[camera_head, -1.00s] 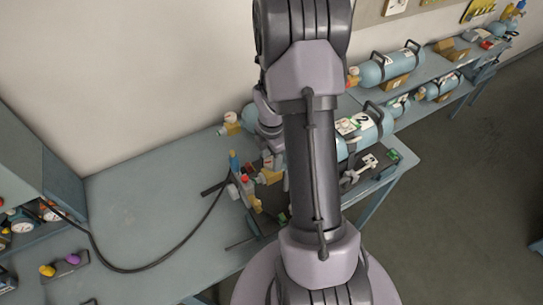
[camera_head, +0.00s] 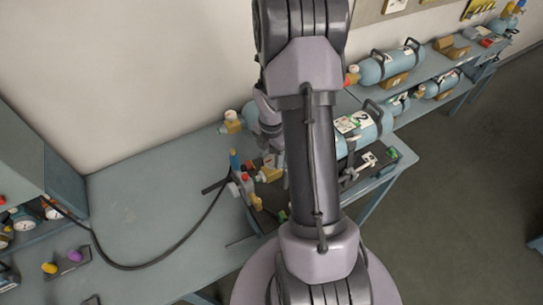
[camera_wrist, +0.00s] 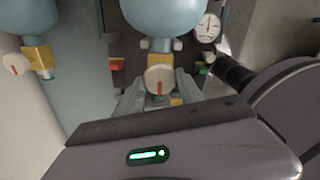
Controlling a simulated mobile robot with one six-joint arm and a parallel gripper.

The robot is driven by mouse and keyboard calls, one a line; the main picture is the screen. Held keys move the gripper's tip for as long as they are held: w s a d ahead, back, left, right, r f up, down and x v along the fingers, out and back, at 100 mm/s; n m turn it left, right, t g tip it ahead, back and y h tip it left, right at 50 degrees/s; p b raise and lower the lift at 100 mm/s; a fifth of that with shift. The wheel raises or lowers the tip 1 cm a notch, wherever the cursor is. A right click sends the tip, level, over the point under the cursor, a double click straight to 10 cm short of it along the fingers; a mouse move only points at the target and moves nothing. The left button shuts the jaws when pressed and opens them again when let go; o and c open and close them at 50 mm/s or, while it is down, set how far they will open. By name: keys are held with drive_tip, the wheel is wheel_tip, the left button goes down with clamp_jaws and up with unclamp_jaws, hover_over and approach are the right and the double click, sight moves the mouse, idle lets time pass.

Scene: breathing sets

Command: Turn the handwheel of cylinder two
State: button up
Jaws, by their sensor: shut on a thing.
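In the wrist view a white round handwheel (camera_wrist: 159,80) with a red mark sits on a brass valve under a pale blue cylinder (camera_wrist: 163,14). My gripper (camera_wrist: 160,97) has a finger on each side of the handwheel and is shut on it. In the head view a blue cylinder (camera_head: 372,130) with a black handle and labels lies right of my arm.
A second valve with a white handwheel (camera_wrist: 16,63) is at the left in the wrist view, near a gauge-free wall. A pressure gauge (camera_wrist: 207,27) is at the upper right. In the head view a black hose (camera_head: 185,243) crosses the bench (camera_head: 130,215), whose left part is mostly clear.

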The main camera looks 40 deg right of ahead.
sight(271, 160)
drive_tip(key=o, duration=1.4)
wheel_tip(271, 160, up, 18)
drive_tip(key=p, duration=0.2)
drive_tip(key=shift+f+p, duration=0.25)
drive_tip(key=shift+p, duration=0.05)
